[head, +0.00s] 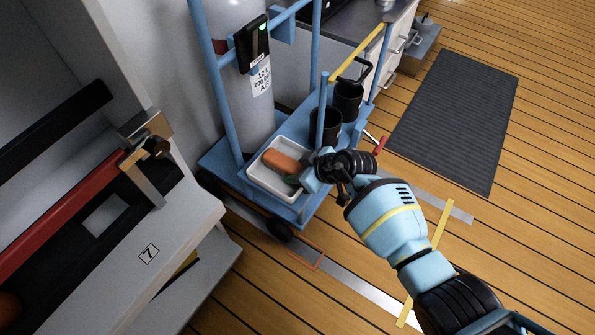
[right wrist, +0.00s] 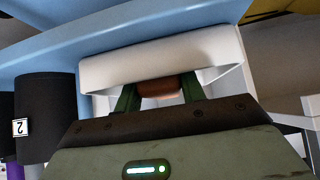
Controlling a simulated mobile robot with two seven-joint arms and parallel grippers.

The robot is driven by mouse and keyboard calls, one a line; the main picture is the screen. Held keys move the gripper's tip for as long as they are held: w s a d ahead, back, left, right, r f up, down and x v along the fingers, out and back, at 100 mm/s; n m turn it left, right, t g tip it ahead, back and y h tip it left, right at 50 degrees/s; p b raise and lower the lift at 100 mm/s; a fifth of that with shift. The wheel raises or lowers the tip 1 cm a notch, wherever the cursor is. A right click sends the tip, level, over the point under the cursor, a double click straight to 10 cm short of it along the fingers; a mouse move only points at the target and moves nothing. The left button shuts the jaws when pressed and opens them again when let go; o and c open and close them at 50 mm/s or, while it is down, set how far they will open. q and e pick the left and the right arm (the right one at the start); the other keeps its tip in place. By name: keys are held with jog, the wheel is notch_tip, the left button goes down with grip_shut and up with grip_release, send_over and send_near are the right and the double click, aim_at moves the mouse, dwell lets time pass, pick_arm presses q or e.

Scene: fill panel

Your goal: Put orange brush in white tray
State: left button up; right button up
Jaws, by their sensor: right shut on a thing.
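The orange brush (head: 277,162) is over the white tray (head: 256,180) on the blue cart's lower deck, within the tray's outline in the head view. My right gripper (head: 303,174) reaches in from the right at the tray's edge. In the right wrist view its green fingers (right wrist: 160,96) are shut on the brush (right wrist: 160,87), with the white tray (right wrist: 160,58) around and behind it. I cannot tell whether the brush touches the tray floor. My left gripper is not in view.
The blue cart (head: 222,165) carries a grey cylinder (head: 235,95) behind the tray and black cups (head: 348,98) to the right. A cup marked 2 (right wrist: 45,115) shows in the right wrist view. A grey bench (head: 125,265) stands left. A dark mat (head: 455,120) lies on the wooden floor.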

jog(key=o, duration=1.1)
jog(key=shift+r, duration=0.1)
jog(key=shift+d+r, duration=0.1)
jog(key=shift+r, duration=0.15)
pick_arm(q)
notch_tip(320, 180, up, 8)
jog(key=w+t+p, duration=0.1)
jog(key=p, duration=0.6)
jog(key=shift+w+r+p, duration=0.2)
jog(key=shift+p, duration=0.1)
pick_arm(e)
jog(key=v, duration=1.1)
jog(key=shift+s+d, duration=0.25)
